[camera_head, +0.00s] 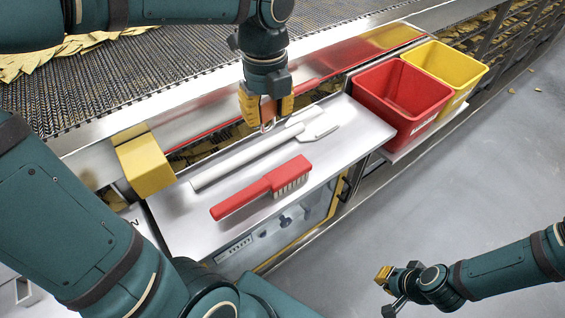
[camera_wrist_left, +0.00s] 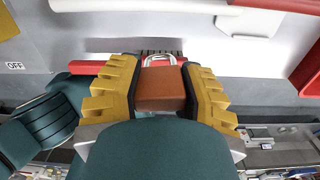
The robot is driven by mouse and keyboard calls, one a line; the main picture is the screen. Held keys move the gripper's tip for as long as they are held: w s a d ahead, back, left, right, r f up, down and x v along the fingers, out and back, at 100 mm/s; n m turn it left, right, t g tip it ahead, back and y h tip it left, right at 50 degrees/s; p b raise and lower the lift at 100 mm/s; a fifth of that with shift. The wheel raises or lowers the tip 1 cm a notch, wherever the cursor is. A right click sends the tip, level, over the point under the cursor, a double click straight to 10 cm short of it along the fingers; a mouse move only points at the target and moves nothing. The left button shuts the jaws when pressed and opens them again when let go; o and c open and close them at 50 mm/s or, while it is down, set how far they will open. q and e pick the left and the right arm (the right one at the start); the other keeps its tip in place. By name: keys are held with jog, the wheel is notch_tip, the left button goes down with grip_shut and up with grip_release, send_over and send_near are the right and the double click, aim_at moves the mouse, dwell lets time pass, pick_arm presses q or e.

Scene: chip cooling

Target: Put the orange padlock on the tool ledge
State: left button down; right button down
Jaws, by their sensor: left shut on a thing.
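My left gripper (camera_head: 266,108) points down above the back part of the grey metal tool ledge (camera_head: 178,218). It is shut on the orange padlock (camera_wrist_left: 161,90), which sits between the yellow fingers in the left wrist view with its silver shackle sticking out. In the head view the fingers hide most of the padlock, and the shackle (camera_head: 267,127) hangs below them near the white scraper. I cannot tell whether it touches anything. My right gripper (camera_head: 384,277) is at the lower right over the floor, away from the ledge; its fingers are too small to read.
A white scraper (camera_head: 245,160) and a red brush (camera_head: 245,194) lie on the ledge. A red bin (camera_head: 399,92) and a yellow bin (camera_head: 447,69) stand right of it. A yellow block (camera_head: 147,165) is at its left. The ledge's front left and right areas are bare.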

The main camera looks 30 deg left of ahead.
aim_at(269, 131)
pick_arm(q)
jog(key=shift+w+a+f+m+b, duration=0.1)
jog(key=shift+w+f+m+b, duration=0.15)
jog(key=shift+m+b, duration=0.3)
jog(key=shift+s+f+b, duration=0.1)
jog(key=shift+f+b, duration=0.2)
jog(key=shift+f, duration=0.05)
notch_tip(269, 131, down, 4)
jog(key=shift+f+b, duration=0.1)
jog(key=shift+b, duration=0.5)
jog(key=shift+f+b, duration=0.65)
jog(key=shift+f, duration=1.7)
pick_arm(e)
jog(key=shift+s+f, duration=0.1)
jog(key=shift+f, duration=2.4)
pick_arm(q)
jog(key=shift+f, duration=0.1)
jog(key=c, duration=0.6)
grip_release()
notch_tip(269, 131, up, 12)
jog(key=p, duration=0.3)
pick_arm(e)
notch_tip(269, 131, up, 3)
jog(key=shift+d+r, duration=0.1)
jog(key=shift+r, duration=0.05)
